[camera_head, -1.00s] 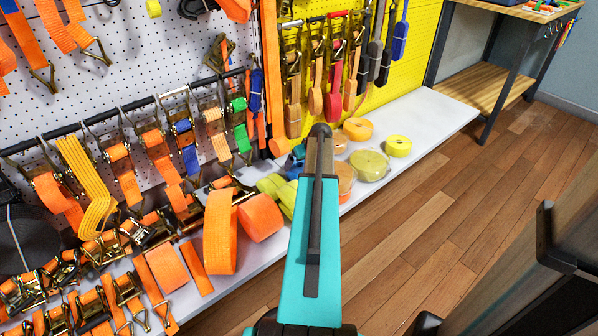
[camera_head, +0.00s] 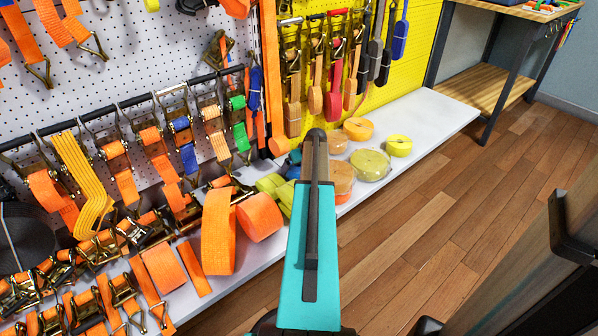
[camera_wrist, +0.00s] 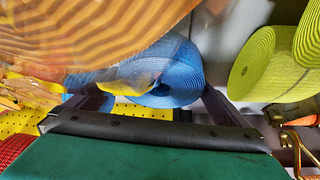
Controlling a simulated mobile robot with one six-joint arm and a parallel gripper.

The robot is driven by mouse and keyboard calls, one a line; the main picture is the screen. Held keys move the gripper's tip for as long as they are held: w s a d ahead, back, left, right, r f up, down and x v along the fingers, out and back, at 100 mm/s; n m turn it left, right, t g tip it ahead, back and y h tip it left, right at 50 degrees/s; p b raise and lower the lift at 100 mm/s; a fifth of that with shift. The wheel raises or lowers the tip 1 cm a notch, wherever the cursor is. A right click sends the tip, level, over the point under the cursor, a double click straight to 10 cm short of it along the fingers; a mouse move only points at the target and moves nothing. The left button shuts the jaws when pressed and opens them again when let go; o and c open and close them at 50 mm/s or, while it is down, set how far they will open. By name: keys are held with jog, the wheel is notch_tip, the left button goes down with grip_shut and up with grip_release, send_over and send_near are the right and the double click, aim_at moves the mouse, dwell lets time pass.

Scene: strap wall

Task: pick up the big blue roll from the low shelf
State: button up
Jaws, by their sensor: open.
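The big blue roll (camera_wrist: 165,80) lies ahead of my gripper (camera_wrist: 155,99) in the wrist view, with its spiral end partly showing. The open fingers stand to its left and right, and nothing is clearly held. A blurred orange-brown roll (camera_wrist: 80,35) and a clear yellowish piece cover part of the blue roll. In the head view, only a little of the blue roll (camera_head: 293,171) shows on the low shelf (camera_head: 432,112), left of my arm. My arm hides the rest there, along with the fingers.
A yellow-green roll (camera_wrist: 270,68) stands close on the right in the wrist view. Large orange rolls (camera_head: 219,232) sit left of my arm in the head view. Yellow rolls (camera_head: 370,165) are on its right. The wooden floor (camera_head: 430,215) is clear.

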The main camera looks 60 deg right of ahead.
jog(key=shift+c, duration=0.3)
jog(key=c, duration=1)
jog(key=shift+o, duration=0.2)
jog(key=shift+r, duration=0.25)
